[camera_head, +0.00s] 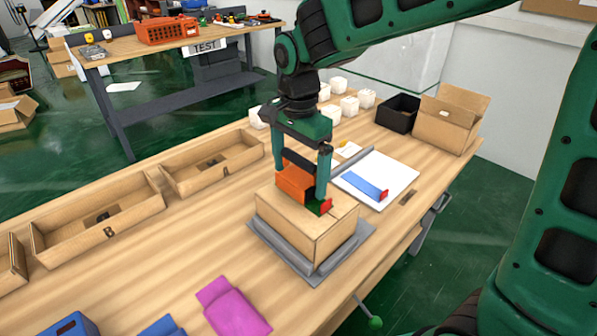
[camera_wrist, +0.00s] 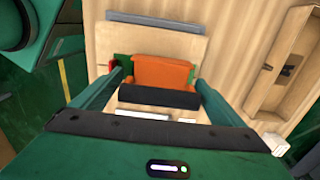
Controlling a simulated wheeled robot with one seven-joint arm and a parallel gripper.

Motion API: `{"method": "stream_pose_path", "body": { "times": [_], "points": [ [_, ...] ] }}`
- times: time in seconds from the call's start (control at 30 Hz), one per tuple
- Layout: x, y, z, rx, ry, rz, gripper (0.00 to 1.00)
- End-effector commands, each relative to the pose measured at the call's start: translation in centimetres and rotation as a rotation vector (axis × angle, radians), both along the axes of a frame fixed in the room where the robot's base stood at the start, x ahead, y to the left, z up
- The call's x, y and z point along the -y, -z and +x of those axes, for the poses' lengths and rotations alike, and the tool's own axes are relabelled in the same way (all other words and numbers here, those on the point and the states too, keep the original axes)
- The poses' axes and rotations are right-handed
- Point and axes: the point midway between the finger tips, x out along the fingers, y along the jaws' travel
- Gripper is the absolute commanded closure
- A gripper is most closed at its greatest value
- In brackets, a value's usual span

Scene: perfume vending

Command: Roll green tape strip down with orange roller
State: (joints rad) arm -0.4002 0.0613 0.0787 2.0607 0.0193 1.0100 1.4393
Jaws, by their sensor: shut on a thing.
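My gripper (camera_head: 301,181) is above a closed cardboard box (camera_head: 303,238), pointing down. It is shut on the orange roller (camera_head: 293,184), which has a black cylindrical part on its upper side. The roller is at the box top; whether it presses on it I cannot tell. The green tape strip (camera_head: 316,206) lies on the box top, mostly hidden under the roller, with a red end tab showing. In the wrist view the roller (camera_wrist: 162,73) sits between both fingers, with green strip (camera_wrist: 122,60) peeking out beside it.
The box sits in a grey holder (camera_head: 358,248). A white board (camera_head: 397,167) with a blue strip (camera_head: 362,183) lies to its right. Behind are white cubes (camera_head: 350,105), a black bin (camera_head: 398,113) and an open carton (camera_head: 443,127). Wooden trays (camera_head: 95,236) stand left; a magenta item (camera_head: 233,310) lies in front.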

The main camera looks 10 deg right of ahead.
Motion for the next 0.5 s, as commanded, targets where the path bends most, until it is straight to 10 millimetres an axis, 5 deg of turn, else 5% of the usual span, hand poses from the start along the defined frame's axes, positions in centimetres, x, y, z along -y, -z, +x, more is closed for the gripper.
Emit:
{"method": "stream_pose_path", "body": {
  "times": [0.5],
  "points": [
    [-0.64, 0.14, 0.92, 0.0, 0.0, 0.0, 0.27]
  ]
}}
